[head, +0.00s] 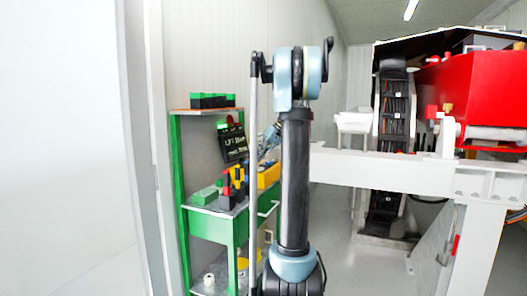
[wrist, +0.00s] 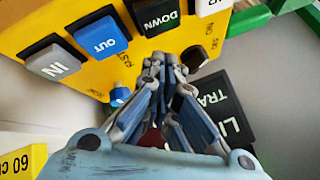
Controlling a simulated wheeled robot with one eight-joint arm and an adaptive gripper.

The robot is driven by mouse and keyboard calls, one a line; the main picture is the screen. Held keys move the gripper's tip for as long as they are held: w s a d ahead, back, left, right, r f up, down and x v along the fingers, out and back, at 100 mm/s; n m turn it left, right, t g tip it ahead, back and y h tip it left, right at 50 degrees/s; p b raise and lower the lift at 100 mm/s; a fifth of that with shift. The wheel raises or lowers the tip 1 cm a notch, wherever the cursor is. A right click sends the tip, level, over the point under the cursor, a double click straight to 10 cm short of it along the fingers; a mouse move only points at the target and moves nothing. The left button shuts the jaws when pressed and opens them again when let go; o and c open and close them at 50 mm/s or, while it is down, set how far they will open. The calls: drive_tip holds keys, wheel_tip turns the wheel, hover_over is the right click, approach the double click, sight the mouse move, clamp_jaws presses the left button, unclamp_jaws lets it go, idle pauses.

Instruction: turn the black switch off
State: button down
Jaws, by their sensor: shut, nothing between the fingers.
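A yellow control box (wrist: 75,15) fills the top of the wrist view, with its lettering upside down or tilted. A dark round knob (wrist: 195,57), which looks like the black switch, sits on its lower edge, partly hidden by my fingertips. My gripper (wrist: 165,60) is shut and empty, its tips at or just beside that knob; I cannot tell whether they touch. I cannot read the knob's position. In the head view the yellow box (head: 268,176) stands on the green shelf, partly behind my arm, and my gripper is mostly hidden.
Large labelled buttons sit on the box, including a blue OUT button (wrist: 101,36). A small blue knob (wrist: 120,96) is left of my fingers. A black lettered sign (wrist: 222,115) lies close on the right. The green shelf (head: 215,228) holds several items; a white frame (head: 385,170) stands right.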

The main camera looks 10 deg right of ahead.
sight(242, 165)
drive_tip(key=a, duration=0.1)
drive_tip(key=a+f, duration=0.1)
drive_tip(key=a, duration=0.1)
drive_tip(key=shift+s+a+f, duration=0.1)
drive_tip(key=shift+s+a, duration=0.05)
drive_tip(key=shift+s, duration=0.05)
drive_tip(key=shift+s+a, duration=0.2)
drive_tip(key=shift+a, duration=0.5)
